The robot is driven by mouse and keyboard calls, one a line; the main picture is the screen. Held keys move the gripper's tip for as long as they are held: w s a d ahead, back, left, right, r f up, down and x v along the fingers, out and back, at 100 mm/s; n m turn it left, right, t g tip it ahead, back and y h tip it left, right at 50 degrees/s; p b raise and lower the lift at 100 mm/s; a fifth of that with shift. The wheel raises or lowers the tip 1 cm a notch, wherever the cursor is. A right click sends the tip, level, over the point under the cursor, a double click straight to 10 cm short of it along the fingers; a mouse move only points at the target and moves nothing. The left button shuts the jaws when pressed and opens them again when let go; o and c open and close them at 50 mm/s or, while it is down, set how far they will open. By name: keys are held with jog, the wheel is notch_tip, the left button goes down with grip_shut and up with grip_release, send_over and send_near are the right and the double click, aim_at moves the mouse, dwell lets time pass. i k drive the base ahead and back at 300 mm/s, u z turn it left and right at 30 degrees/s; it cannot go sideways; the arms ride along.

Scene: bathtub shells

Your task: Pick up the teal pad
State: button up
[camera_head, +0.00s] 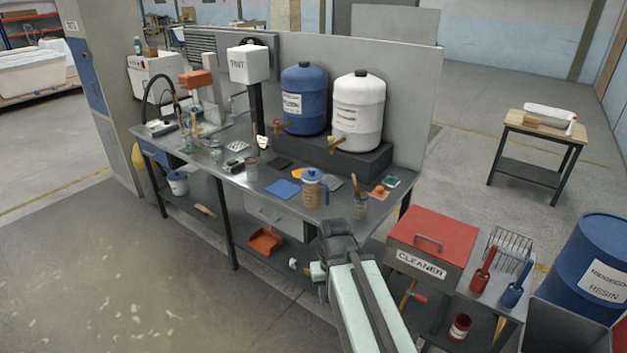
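The teal pad (391,181) is a small dark teal square with a pale mark. It lies flat near the right end of the grey metal workbench (228,171), next to an orange pad (379,191). My pale mint arm rises from the bottom edge to a dark joint in front of the bench. My gripper (317,271) seems to be the small pale and dark part below that joint, low and left of the pad and well apart from it. Its fingers cannot be made out, and I see nothing held in it.
A cup with a brush (360,204), a blue-lidded jug (313,187) and a blue square (283,188) lie left of the pad. White (358,112) and blue (304,100) drums stand behind. A red-lidded cleaner box (432,242) stands right of my arm.

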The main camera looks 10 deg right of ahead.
aim_at(390, 182)
jog(key=z, duration=0.4)
jog(key=i, duration=1.5)
jog(key=k, duration=0.5)
jog(key=u, duration=2.5)
jog(key=k, duration=1)
jog(key=z, duration=0.8)
